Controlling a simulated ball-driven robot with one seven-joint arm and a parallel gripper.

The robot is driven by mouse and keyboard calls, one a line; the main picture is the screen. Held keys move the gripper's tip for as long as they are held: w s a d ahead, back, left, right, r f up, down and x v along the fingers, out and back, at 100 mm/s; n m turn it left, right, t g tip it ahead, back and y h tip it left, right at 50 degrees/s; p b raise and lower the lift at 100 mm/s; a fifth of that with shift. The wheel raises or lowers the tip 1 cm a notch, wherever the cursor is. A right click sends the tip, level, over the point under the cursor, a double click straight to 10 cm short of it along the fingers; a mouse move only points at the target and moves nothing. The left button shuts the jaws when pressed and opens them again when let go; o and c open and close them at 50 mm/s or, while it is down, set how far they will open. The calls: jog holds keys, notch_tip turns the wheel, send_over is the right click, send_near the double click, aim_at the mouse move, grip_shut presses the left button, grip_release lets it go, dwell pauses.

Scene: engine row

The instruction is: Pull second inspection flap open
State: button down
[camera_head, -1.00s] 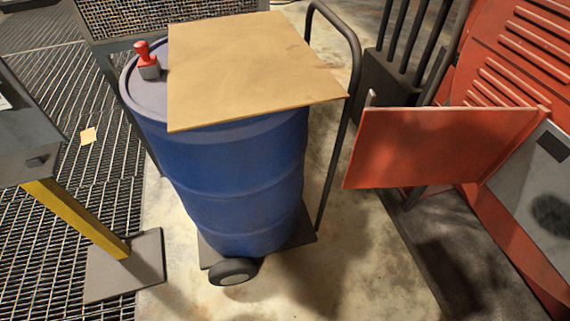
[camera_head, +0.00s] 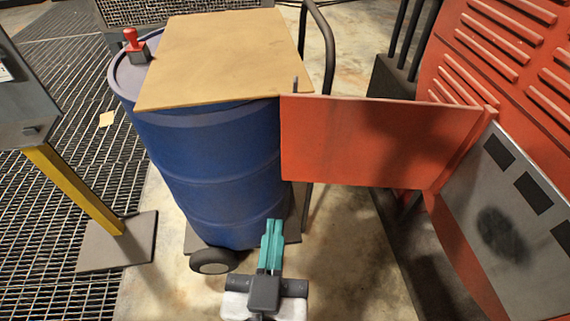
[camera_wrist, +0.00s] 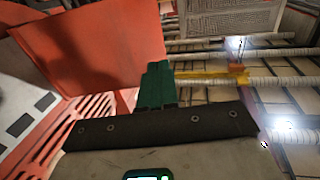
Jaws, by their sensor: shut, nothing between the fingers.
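A red flap (camera_head: 375,140) stands swung out from the red engine housing at the right in the head view, its free edge near the blue drum. It also shows at the upper left of the wrist view (camera_wrist: 95,45). Beside its hinge is a grey panel (camera_head: 510,215) with dark rectangles and a dark round smudge. My gripper (camera_head: 273,228) is at the bottom centre of the head view, its teal fingers shut and empty. In the picture it lies below and left of the flap. The fingers (camera_wrist: 158,75) also show in the wrist view, just right of the flap; I cannot tell whether they touch it.
A blue drum (camera_head: 215,160) on a wheeled cart stands left of the flap, with a tan board (camera_head: 225,55) and a red-topped stamp (camera_head: 135,45) on top. A yellow-legged stand (camera_head: 75,190) is at the left. Concrete floor shows between drum and engine.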

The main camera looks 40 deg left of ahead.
aim_at(283, 157)
jog(key=p+x, duration=0.4)
jog(key=x, duration=0.8)
jog(key=shift+w+a, duration=0.2)
jog(key=shift+w, duration=0.1)
jog(key=b+x, duration=0.2)
jog(key=b, duration=0.1)
jog(key=b+x, duration=0.1)
jog(key=x, duration=0.1)
jog(key=shift+a+f, duration=0.1)
jog(key=shift+f, duration=0.25)
jog(key=w+b, duration=0.1)
jog(key=b, duration=0.1)
jog(key=w+a+m+t+h+b, duration=0.1)
jog(key=b, duration=0.1)
jog(key=shift+w+a+r+h, duration=0.15)
jog(key=shift+w+a+h, duration=0.15)
jog(key=shift+w, duration=0.05)
jog(key=shift+w+a+r, duration=0.2)
jog(key=shift+w+a, duration=0.05)
jog(key=shift+w, duration=0.2)
jog(key=shift+s, duration=0.1)
